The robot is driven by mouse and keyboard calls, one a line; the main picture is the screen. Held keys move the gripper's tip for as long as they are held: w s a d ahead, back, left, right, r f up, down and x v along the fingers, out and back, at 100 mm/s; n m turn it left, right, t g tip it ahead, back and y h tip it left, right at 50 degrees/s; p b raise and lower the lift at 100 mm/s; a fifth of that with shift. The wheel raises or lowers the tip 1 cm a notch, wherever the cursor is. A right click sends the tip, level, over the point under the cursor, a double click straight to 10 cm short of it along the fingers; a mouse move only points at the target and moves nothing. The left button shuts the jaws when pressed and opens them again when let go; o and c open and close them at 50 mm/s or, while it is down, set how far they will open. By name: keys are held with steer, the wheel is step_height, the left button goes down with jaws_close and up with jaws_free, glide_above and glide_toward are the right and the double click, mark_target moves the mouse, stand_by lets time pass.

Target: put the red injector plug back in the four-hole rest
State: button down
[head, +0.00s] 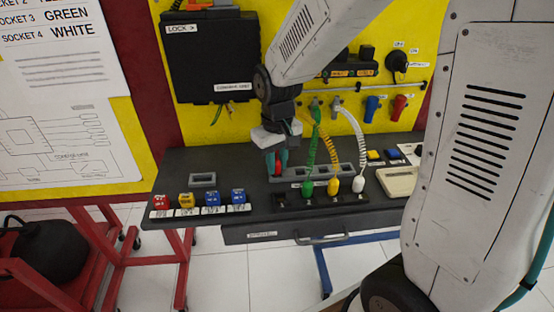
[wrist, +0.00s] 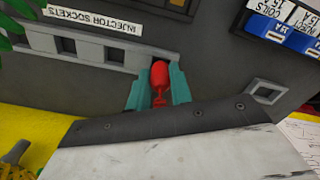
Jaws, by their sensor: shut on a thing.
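My gripper (head: 277,160) is shut on the red injector plug (wrist: 160,75), with its teal fingers on either side of it. In the head view only a little of the red plug (head: 278,168) shows between the fingers. The grey four-hole rest (head: 315,173) lies on the dark bench; its open square holes show in the wrist view (wrist: 90,48). The plug is at the rest's left end in the head view, over or in the end hole. I cannot tell whether its tip is inside.
The black socket block (head: 320,198) in front holds green (head: 306,188), yellow (head: 332,185) and white (head: 358,184) plugs on coiled leads. A small grey frame (head: 203,180) and several coloured relay blocks (head: 212,198) stand left. A beige meter (head: 397,181) stands right.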

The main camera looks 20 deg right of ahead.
steer(key=shift+f, duration=0.15)
steer(key=c, duration=1.5)
jaws_free()
steer(key=shift+r, duration=2.8)
steer(key=shift+r, duration=0.6)
steer(key=o, duration=0.6)
